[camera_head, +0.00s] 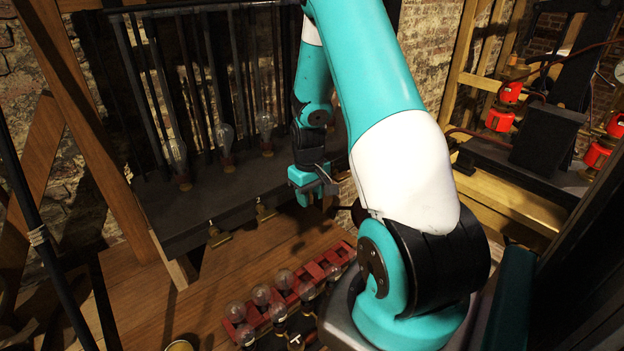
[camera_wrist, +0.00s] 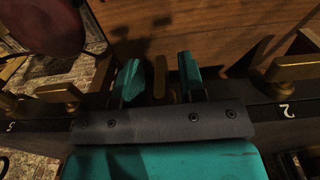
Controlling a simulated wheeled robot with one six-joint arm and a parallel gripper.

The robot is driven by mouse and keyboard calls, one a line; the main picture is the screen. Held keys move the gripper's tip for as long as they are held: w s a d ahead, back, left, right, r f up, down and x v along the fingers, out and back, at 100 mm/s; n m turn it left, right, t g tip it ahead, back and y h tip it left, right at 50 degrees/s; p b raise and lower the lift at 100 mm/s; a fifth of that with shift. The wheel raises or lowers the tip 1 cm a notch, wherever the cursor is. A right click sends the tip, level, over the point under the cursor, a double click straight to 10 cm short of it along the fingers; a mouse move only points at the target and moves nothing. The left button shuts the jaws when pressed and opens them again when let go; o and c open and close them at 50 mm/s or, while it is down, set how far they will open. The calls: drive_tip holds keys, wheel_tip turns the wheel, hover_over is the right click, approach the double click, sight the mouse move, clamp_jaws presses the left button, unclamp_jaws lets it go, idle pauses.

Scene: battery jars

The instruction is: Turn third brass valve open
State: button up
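My gripper (camera_head: 315,187) is at the front edge of the black shelf in the head view, right of two brass valves (camera_head: 218,236) (camera_head: 265,211). In the wrist view my gripper (camera_wrist: 161,80) has its two teal fingers apart. A narrow brass valve handle (camera_wrist: 158,76) stands between them, with a gap showing on each side. Another brass valve (camera_wrist: 292,68) is to the right, by a plate marked 2, and one (camera_wrist: 60,95) is to the left. Their handles lie across the picture, unlike the middle one. The middle valve's base and label are hidden by my gripper.
Glass bulbs (camera_head: 224,134) stand on the black shelf (camera_head: 190,205) among dark vertical rods. Below is a red rack (camera_head: 310,273) with several bulbs on the wooden surface. A dark red round object (camera_wrist: 40,25) is at the wrist view's upper left.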

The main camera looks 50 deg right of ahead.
wheel_tip(320, 180, up, 17)
drive_tip(key=b, duration=0.4)
drive_tip(key=shift+a, duration=0.15)
idle(0.3)
drive_tip(key=s+a+f+n+t+y+b, duration=0.1)
drive_tip(key=a+f+n+b, duration=0.15)
drive_tip(key=a, duration=0.95)
drive_tip(key=s+a+f+n+y+b, duration=0.1)
drive_tip(key=a+n+b, duration=0.25)
drive_tip(key=a, duration=0.85)
drive_tip(key=s+a+f+n+g+y+b, duration=0.1)
drive_tip(key=s+a+f+n+y+b, duration=0.1)
drive_tip(key=s+a, duration=1)
drive_tip(key=shift+s+a+f+n+b, duration=0.35)
drive_tip(key=shift+a+n+b, duration=0.2)
drive_tip(key=shift+n, duration=0.35)
drive_tip(key=shift+w+d, duration=0.1)
drive_tip(key=shift+d, duration=0.05)
